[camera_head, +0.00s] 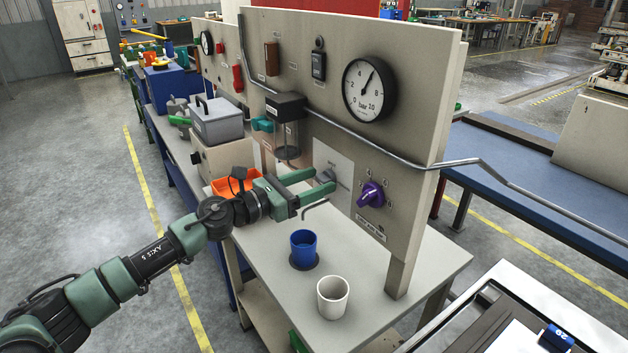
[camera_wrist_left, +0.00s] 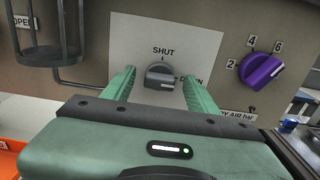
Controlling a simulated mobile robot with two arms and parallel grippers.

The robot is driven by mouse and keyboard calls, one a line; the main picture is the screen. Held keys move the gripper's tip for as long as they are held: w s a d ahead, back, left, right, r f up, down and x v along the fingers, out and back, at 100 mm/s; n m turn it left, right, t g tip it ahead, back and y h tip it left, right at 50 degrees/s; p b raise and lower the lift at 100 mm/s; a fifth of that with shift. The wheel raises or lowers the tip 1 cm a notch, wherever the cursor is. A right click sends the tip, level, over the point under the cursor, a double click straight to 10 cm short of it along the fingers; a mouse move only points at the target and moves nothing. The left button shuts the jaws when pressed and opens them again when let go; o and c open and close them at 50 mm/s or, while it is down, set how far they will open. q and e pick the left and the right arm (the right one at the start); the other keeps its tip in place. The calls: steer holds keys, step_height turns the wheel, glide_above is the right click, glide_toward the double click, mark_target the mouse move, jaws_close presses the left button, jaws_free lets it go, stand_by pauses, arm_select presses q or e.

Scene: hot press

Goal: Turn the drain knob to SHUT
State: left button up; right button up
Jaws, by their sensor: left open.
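The drain knob (camera_wrist_left: 160,76) is a dark grey knob on a pale plate (camera_wrist_left: 205,45) on the upright panel. The word SHUT is above it, and a label to its right is partly covered by a finger. The knob's bar looks about level, towards that right label. My left gripper (camera_head: 320,180) is open in front of the panel. In the left wrist view its green fingers (camera_wrist_left: 160,84) stand on either side of the knob, with gaps showing. In the head view the fingers largely hide the knob. My right gripper is out of view.
A purple knob (camera_head: 371,194) is just right of the plate, and a glass bowl unit (camera_head: 287,135) is up and left. A blue cup (camera_head: 303,247) and a white cup (camera_head: 332,297) stand on the bench (camera_head: 420,265) below. An orange bin (camera_head: 222,187) is at the left.

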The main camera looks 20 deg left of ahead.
arm_select(q)
jaws_close()
steer(key=shift+n, duration=0.3)
steer(key=n+p, duration=0.2)
steer(key=shift+r+n, duration=0.1)
steer(key=shift+n, duration=0.3)
steer(key=n+p, duration=0.2)
steer(key=n, duration=0.3)
steer(key=shift+w+a+p, duration=0.15)
steer(key=shift+p, duration=0.25)
steer(key=n+p, duration=0.3)
steer(key=n, duration=0.2)
steer(key=shift+n, duration=0.4)
steer(key=shift+f+n+p, duration=0.15)
steer(key=shift+n+p, duration=0.3)
steer(key=shift+n, duration=0.5)
steer(key=shift+f+n+p, duration=0.15)
steer(key=shift+n+p, duration=0.3)
steer(key=shift+n, duration=0.5)
